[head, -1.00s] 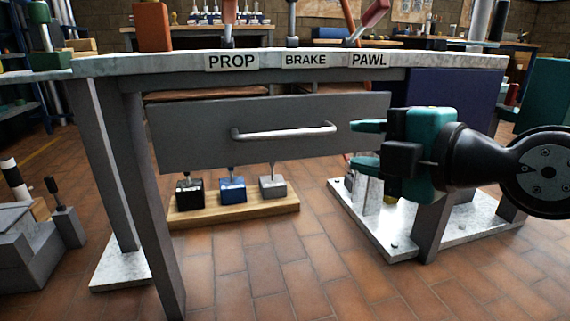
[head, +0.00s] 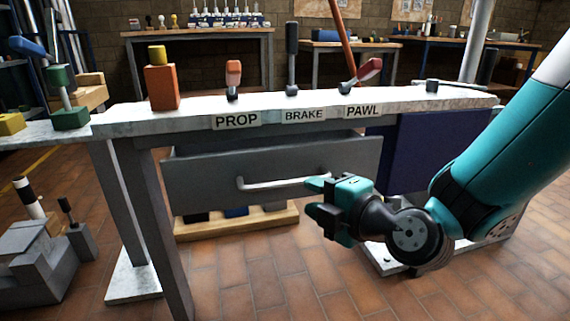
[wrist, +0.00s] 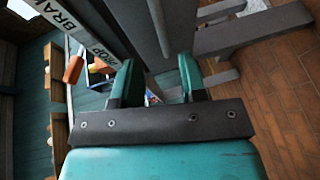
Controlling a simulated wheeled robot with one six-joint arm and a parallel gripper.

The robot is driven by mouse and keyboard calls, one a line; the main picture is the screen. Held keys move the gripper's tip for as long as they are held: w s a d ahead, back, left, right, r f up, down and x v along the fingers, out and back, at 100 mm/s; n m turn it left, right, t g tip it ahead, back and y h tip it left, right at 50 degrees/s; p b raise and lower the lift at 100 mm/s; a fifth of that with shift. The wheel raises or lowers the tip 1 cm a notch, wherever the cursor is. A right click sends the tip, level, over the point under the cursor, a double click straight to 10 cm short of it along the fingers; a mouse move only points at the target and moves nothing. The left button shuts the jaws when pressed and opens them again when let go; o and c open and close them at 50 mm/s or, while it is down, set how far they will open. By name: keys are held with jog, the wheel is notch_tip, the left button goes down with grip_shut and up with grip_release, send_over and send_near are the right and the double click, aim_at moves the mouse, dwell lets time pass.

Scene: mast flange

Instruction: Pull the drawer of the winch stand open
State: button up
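The winch stand's grey drawer (head: 205,190) hangs under the pale worktop (head: 200,117). A dark gap shows above its front, which stands out a little from the frame. Its pale bar handle (head: 270,184) runs level across the front. My gripper (head: 312,197) is in front of the drawer at the handle's right end, overlapping that end in the head view. Its two teal fingers are apart, also in the wrist view (wrist: 157,75), where a grey panel shows beyond them. I see nothing held between them. Whether a finger touches the handle I cannot tell.
A dark blue panel (head: 420,150) is right of the drawer. A wooden board (head: 230,228) lies below it. The tiled floor (head: 270,285) in front is clear.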

aim_at(287, 184)
jog(key=p+x, duration=0.3)
jog(key=x, duration=0.6)
jog(key=shift+w+f, duration=0.1)
jog(key=shift+c, duration=0.3)
grip_shut()
